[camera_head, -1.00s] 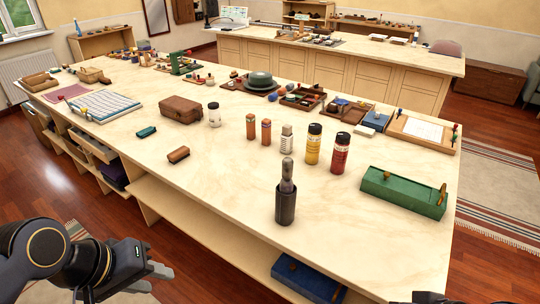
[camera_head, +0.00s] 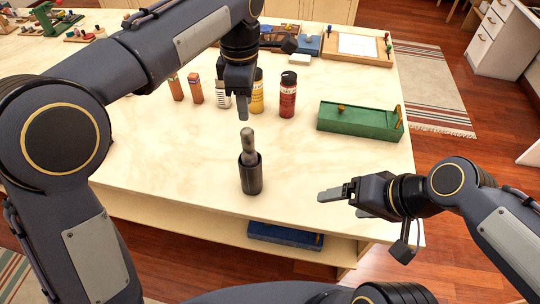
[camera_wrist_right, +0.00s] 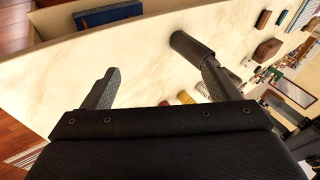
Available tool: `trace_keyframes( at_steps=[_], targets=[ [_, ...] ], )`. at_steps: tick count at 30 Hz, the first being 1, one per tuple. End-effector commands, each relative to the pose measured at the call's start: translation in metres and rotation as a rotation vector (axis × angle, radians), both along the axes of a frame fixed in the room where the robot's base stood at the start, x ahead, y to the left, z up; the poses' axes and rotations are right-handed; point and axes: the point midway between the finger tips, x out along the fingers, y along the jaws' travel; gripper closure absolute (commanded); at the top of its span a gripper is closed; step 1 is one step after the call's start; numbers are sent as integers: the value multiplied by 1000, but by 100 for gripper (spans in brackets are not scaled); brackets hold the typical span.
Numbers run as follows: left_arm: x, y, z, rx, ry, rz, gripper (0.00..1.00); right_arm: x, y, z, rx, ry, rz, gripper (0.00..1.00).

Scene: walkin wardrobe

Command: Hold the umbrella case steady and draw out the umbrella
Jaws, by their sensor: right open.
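The umbrella case (camera_head: 251,180) is a dark upright cylinder near the table's front edge. The umbrella (camera_head: 248,143) stands in it, its grey rounded handle sticking out of the top. My left gripper (camera_head: 242,112) points down just above the handle, apart from it; its fingers overlap in this view, so its opening is unclear. My right gripper (camera_head: 342,204) is open and empty, to the right of the case and pointing at it. In the right wrist view the case (camera_wrist_right: 188,45) shows beyond the fingers, near the right-hand fingertip, not between them.
A yellow bottle (camera_head: 257,95) and a red bottle (camera_head: 288,95) stand behind the case, close to my left gripper. A green box (camera_head: 360,120) lies to the right. A blue box (camera_head: 285,235) is on the shelf below. The tabletop (camera_head: 180,150) left of the case is clear.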

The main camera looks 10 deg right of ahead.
Motion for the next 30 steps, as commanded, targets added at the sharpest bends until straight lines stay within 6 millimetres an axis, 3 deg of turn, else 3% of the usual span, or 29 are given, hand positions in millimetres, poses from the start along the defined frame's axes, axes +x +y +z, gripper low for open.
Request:
trace_keyframes(
  at_steps=[8,14,21,30],
  targets=[
    [0,1,0,-1,0,-1,64,58,44,-18,348,318,-182,18],
    [0,1,0,-1,0,-1,64,104,70,-44,588,558,-372,18],
    [0,1,0,-1,0,-1,64,156,94,-97,844,858,-650,18],
    [0,1,0,-1,0,-1,64,188,110,-157,1028,1106,-920,18]
  ],
)
